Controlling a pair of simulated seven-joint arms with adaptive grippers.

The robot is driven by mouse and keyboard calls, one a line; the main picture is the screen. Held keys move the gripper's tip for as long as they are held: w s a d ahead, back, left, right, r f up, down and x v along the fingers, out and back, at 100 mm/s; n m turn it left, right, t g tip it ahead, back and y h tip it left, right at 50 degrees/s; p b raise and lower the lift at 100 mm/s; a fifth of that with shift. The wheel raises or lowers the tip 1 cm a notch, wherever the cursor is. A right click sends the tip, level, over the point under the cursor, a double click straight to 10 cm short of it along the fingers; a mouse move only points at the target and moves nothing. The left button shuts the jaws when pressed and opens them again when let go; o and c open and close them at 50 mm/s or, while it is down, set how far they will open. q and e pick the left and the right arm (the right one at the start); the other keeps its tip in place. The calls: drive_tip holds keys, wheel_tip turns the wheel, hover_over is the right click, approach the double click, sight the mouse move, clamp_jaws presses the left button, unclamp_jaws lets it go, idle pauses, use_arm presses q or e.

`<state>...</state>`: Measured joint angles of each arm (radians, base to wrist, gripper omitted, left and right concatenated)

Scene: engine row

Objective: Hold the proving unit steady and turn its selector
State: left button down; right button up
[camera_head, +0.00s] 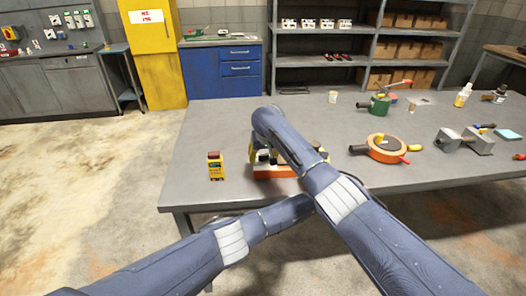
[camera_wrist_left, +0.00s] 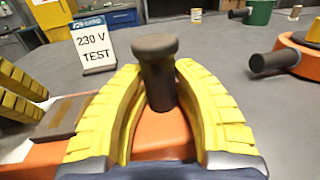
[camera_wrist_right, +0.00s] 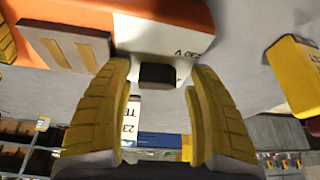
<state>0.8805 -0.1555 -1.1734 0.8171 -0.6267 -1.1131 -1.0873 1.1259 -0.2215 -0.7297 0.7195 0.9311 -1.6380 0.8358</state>
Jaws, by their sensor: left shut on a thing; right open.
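The proving unit (camera_head: 275,172) is an orange block near the front of the bench, largely covered by my crossing arms in the head view. In the left wrist view, my left gripper (camera_wrist_left: 155,80) is shut on its upright dark post (camera_wrist_left: 158,75), one yellow finger on each side. A "230 V TEST" card (camera_wrist_left: 94,42) stands at the left. In the right wrist view, my right gripper (camera_wrist_right: 158,78) is open, its fingertips either side of a small dark block (camera_wrist_right: 158,76), seemingly the selector, by a white panel. I cannot tell whether they touch it.
A yellow hand-held tester (camera_head: 216,166) lies left of the unit. To the right are an orange round device (camera_head: 383,148), a green pot (camera_head: 380,104) and grey metal blocks (camera_head: 465,141). My arms cross close together in front of the unit.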

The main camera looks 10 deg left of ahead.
drive_tip(key=shift+d+m, duration=0.1)
drive_tip(key=shift+m, duration=0.2)
drive_tip(key=m+h, duration=0.1)
drive_tip(key=m, duration=0.2)
drive_tip(key=shift+w+m+h, duration=0.1)
drive_tip(key=shift+m+h, duration=0.2)
drive_tip(key=shift+h, duration=0.1)
drive_tip(key=shift+f+m+h, duration=0.2)
drive_tip(key=shift+m+h, duration=0.3)
drive_tip(key=shift+m, duration=0.9)
drive_tip(key=shift+r+m, duration=0.15)
drive_tip(key=shift+m, duration=0.25)
drive_tip(key=shift+r, duration=0.2)
